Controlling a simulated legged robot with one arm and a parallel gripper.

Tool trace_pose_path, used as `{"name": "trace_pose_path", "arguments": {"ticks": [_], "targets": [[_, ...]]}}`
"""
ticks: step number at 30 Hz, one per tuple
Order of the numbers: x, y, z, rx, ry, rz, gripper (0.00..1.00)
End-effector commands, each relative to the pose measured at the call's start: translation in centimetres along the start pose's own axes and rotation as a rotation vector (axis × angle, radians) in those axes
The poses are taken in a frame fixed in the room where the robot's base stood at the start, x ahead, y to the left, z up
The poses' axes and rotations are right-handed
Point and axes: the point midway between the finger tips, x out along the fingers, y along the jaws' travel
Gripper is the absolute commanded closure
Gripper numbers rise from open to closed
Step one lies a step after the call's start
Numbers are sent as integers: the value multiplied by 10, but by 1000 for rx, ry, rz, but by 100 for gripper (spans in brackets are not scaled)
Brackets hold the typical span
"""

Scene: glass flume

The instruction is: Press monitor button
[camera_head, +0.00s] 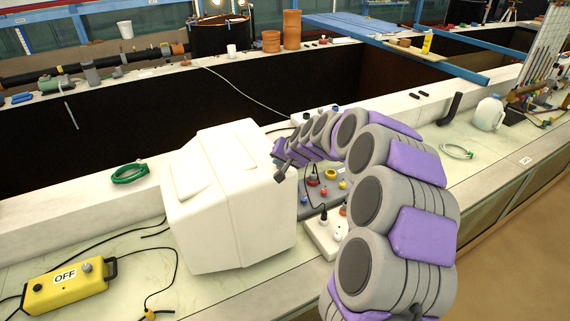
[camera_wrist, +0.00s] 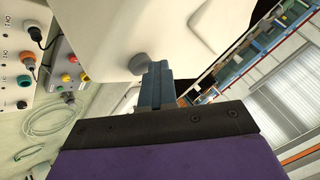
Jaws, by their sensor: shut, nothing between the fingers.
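The white monitor (camera_head: 228,195) stands on the bench in the middle of the head view, seen mostly from its back. Its pale casing (camera_wrist: 110,30) fills the upper part of the wrist view. A grey rounded button (camera_wrist: 139,63) sticks out from the casing there. My gripper (camera_wrist: 158,68) is shut and empty, its fingertips just right of the button; I cannot tell whether they touch it. In the head view my gripper (camera_head: 283,171) is small and dark beside the monitor's right edge, and the button cannot be made out there.
A control box with coloured knobs (camera_head: 325,187) and a white socket box (camera_head: 325,236) lie right of the monitor, with cables. A yellow box marked OFF (camera_head: 65,286) is at front left. A green cable coil (camera_head: 129,173) lies behind. The dark flume runs along the back.

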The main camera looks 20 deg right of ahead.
Motion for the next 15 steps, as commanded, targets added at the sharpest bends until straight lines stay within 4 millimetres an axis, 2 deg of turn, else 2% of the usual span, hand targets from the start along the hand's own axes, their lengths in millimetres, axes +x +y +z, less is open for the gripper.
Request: {"name": "trace_pose_path", "arguments": {"ticks": [5, 15], "targets": [[-3, 2, -5, -4, 6, 4, 100], [-8, 22, -26, 3, 6, 0, 100]]}}
